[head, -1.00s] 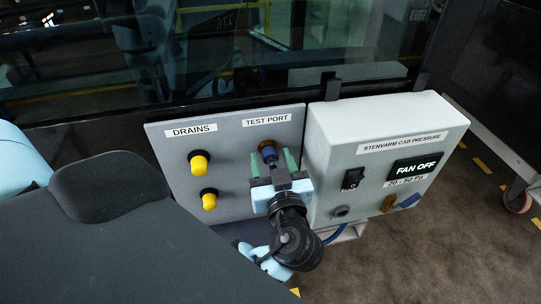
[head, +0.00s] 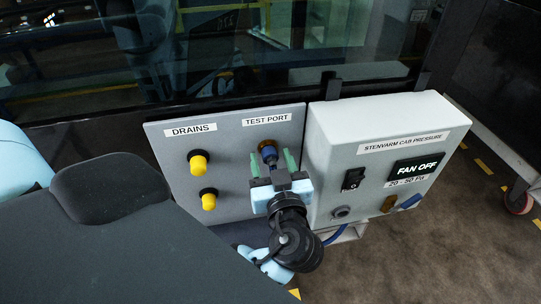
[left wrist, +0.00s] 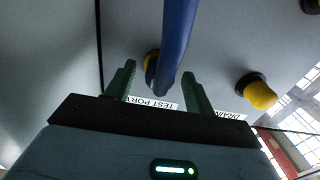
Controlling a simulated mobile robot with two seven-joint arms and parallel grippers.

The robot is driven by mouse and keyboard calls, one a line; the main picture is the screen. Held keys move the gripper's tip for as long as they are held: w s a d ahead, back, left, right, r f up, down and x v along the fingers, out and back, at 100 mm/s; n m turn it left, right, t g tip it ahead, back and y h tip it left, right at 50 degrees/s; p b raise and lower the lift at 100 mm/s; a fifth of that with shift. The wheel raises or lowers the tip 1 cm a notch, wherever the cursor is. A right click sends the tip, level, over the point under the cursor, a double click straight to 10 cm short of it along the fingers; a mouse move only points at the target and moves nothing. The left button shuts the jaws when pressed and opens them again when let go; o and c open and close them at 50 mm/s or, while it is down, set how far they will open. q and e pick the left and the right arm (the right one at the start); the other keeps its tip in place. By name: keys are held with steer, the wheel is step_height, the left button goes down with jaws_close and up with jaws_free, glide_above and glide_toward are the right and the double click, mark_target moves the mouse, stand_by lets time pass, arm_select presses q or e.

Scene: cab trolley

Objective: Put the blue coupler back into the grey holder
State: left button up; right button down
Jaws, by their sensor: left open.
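The blue coupler (head: 269,152) sits at the brass fitting under the TEST PORT label on the grey panel. My left gripper (head: 273,160) is open, its green fingers on either side of the coupler with gaps visible. In the left wrist view the open fingers (left wrist: 158,82) flank a blue hose or coupler body (left wrist: 174,42), with the brass fitting behind it. A grey round socket (head: 341,212), which looks like the grey holder, is low on the front of the pressure box. My right gripper is not in view.
The pressure box (head: 335,150) stands right of the panel, with a black switch (head: 353,179), a FAN OFF display (head: 416,166) and a brass fitting (head: 389,204). Two yellow drain knobs (head: 198,163) are left of the coupler. A dark seat (head: 110,235) fills the lower left.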

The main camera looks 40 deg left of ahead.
mark_target(273, 167)
arm_select(q)
jaws_close()
steer(key=shift+s+d, duration=0.1)
steer(key=shift+d, duration=0.05)
steer(key=shift+b+v, duration=0.3)
steer(key=shift+v, duration=2.7)
steer(key=shift+x, duration=1.75)
